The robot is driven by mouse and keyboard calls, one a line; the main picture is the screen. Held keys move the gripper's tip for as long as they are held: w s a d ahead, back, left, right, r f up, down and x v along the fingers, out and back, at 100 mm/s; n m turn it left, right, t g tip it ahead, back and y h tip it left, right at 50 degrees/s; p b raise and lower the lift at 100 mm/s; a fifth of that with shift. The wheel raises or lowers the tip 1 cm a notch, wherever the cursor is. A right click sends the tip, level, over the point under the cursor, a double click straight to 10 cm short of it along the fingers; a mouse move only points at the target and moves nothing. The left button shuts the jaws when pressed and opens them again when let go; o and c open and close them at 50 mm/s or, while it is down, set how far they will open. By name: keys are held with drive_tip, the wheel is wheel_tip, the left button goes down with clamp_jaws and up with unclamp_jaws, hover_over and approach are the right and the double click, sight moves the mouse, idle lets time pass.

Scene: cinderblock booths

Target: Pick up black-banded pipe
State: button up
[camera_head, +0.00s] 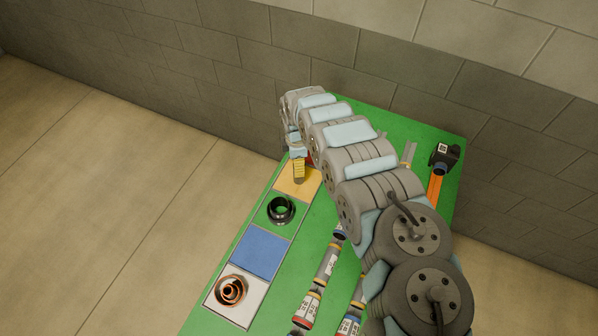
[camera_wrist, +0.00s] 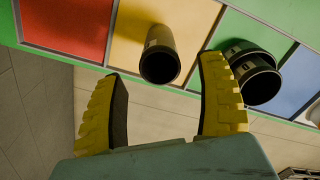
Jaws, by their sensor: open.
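My gripper (camera_wrist: 162,75) is open, with its yellow, dark-padded fingers spread wide. A dark, hollow pipe piece (camera_wrist: 161,62) stands on the yellow square (camera_wrist: 190,20), and in the wrist view it appears between the fingertips. I see no contact, but its depth relative to the fingers is unclear. This may be the black-banded pipe; its band is not clear. Several banded, labelled pipes lie on the green table, including a grey one (camera_head: 327,262) and a white-labelled one (camera_head: 308,308).
A black ring-shaped fitting (camera_head: 280,210) stands on the green square, and a copper coil-like part (camera_head: 231,290) on the white one. The blue square (camera_head: 256,254) is empty. An orange pipe with a black cap (camera_head: 443,157) lies at the right. A block wall (camera_head: 230,60) stands behind.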

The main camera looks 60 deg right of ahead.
drive_tip(key=shift+s+a+f, duration=0.1)
drive_tip(key=shift+s+f, duration=0.05)
drive_tip(key=shift+f, duration=1.35)
clamp_jaws()
